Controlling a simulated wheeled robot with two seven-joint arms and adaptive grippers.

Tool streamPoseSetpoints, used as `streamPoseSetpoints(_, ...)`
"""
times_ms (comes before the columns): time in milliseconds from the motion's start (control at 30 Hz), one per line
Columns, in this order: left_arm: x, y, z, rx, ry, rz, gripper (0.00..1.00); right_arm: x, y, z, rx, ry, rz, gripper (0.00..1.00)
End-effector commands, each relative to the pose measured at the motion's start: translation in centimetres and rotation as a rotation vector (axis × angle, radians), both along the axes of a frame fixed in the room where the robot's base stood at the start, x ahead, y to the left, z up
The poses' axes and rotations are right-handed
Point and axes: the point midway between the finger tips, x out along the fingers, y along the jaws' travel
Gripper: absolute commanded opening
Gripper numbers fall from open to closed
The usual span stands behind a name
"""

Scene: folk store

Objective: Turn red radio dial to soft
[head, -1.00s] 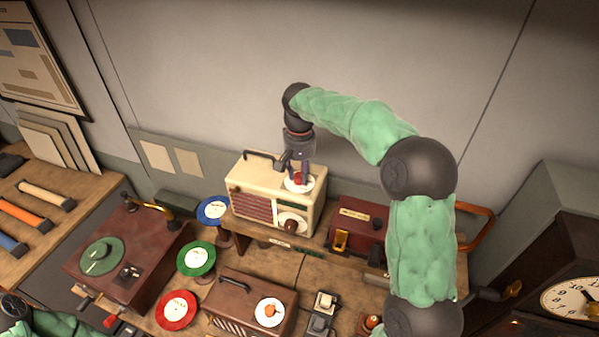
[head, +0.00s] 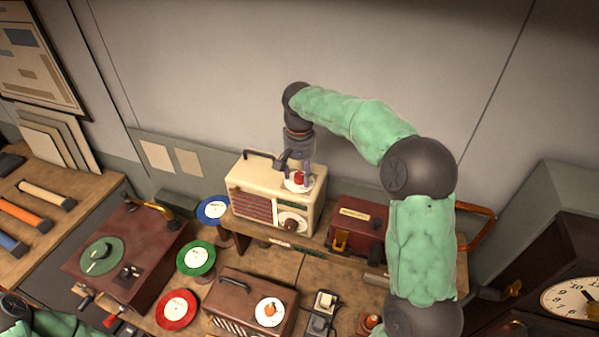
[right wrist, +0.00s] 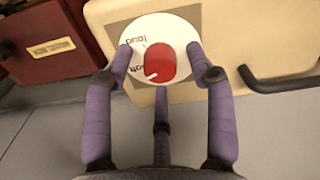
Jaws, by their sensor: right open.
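The red radio dial (head: 299,177) sits on a round white plate on top of the cream radio (head: 252,189). In the right wrist view the red dial (right wrist: 160,60) carries a white pointer line angled down-left, toward the "soft" lettering on the plate (right wrist: 130,86). "Loud" is lettered at the plate's upper left. My right gripper (head: 299,172) hangs above the dial, pointing down. In the right wrist view its purple fingers (right wrist: 160,57) are open, one on each side of the dial with gaps. My left gripper is not in view.
The radio's handle (head: 262,154) stands up beside the dial. A dark red box (head: 358,222) is to the radio's right. Another dial (head: 291,224) is on the radio's front. A brown radio (head: 240,299) and several coloured discs lie in front. A grey wall is behind.

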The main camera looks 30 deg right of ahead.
Motion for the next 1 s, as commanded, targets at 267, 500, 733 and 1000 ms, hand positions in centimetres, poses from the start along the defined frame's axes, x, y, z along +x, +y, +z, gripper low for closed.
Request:
streamPoseSetpoints(267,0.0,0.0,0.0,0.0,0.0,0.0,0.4,0.2,0.0,3.9,0.0,-0.004,0.001,0.56)
streamPoseSetpoints(500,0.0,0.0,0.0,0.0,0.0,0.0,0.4,0.1,0.0,8.6,-0.001,-0.003,0.001,0.56)
streamPoseSetpoints(733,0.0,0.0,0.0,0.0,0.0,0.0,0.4,0.1,0.0,11.2,0.0,0.0,0.0,0.56)
streamPoseSetpoints(1000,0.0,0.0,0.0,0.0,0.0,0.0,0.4,0.1,0.0,11.8,0.0,0.001,0.0,0.56)
